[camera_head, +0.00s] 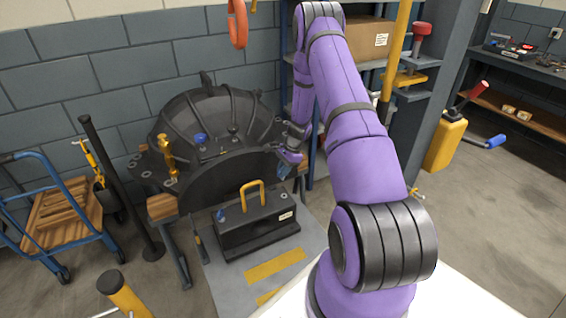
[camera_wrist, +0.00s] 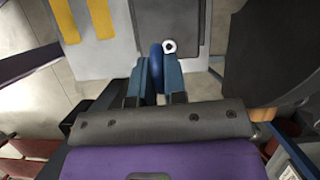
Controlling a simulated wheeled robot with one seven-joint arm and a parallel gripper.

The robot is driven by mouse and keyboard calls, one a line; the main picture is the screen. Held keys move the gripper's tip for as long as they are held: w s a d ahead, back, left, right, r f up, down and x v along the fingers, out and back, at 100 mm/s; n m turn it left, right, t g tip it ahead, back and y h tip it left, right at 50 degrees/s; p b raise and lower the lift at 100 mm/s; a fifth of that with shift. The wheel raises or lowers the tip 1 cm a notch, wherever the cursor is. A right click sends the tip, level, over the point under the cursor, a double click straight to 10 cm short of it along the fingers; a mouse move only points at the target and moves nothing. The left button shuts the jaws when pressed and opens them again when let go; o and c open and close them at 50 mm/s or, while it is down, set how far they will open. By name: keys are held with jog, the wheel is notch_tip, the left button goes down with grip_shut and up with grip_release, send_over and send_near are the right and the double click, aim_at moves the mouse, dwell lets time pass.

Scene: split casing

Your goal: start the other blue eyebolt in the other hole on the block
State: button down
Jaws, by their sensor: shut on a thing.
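My gripper (camera_head: 289,160) is at the right side of the dark casing, above and behind the block's right end in the head view. In the wrist view its two blue fingers (camera_wrist: 155,82) are shut on a blue eyebolt (camera_wrist: 156,66). The dark block (camera_head: 262,234) stands on the grey mat and carries a yellow handle (camera_head: 254,187). One blue eyebolt (camera_head: 220,214) stands at the block's left end. A pale-rimmed hole (camera_wrist: 169,46) shows just beyond the held eyebolt, apart from it. The held eyebolt's lower end is hidden.
The large ribbed casing (camera_head: 226,112) stands behind the block, with a blue knob (camera_head: 200,138) and a brass fitting (camera_head: 166,150) on it. A shelf post and yellow pole (camera_head: 397,50) are to the right. A blue cart (camera_head: 62,213) stands at left.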

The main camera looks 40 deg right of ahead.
jog(key=shift+m, duration=0.4)
jog(key=shift+w+d+f, duration=0.1)
jog(key=shift+d+f, duration=0.15)
jog(key=shift+f, duration=1.15)
jog(key=shift+w+d+f, duration=0.1)
jog(key=shift+d+f, duration=0.1)
jog(key=shift+f, duration=1.25)
jog(key=shift+d+f, duration=0.25)
jog(key=shift+f, duration=1.15)
jog(key=n, duration=0.2)
jog(key=n+g, duration=0.1)
jog(key=shift+w+n, duration=0.2)
jog(key=shift+n, duration=0.2)
jog(key=n+g, duration=0.2)
jog(key=n, duration=0.2)
jog(key=shift+w, duration=0.1)
jog(key=n, duration=0.2)
jog(key=n+g+h, duration=0.1)
jog(key=n, duration=0.2)
jog(key=shift+w+a+g, duration=0.1)
jog(key=shift+a+g, duration=0.1)
jog(key=shift+g, duration=0.1)
jog(key=n+h, duration=0.1)
jog(key=n, duration=0.1)
jog(key=n+h, duration=0.1)
jog(key=n, duration=0.1)
jog(key=shift+n+g, duration=0.3)
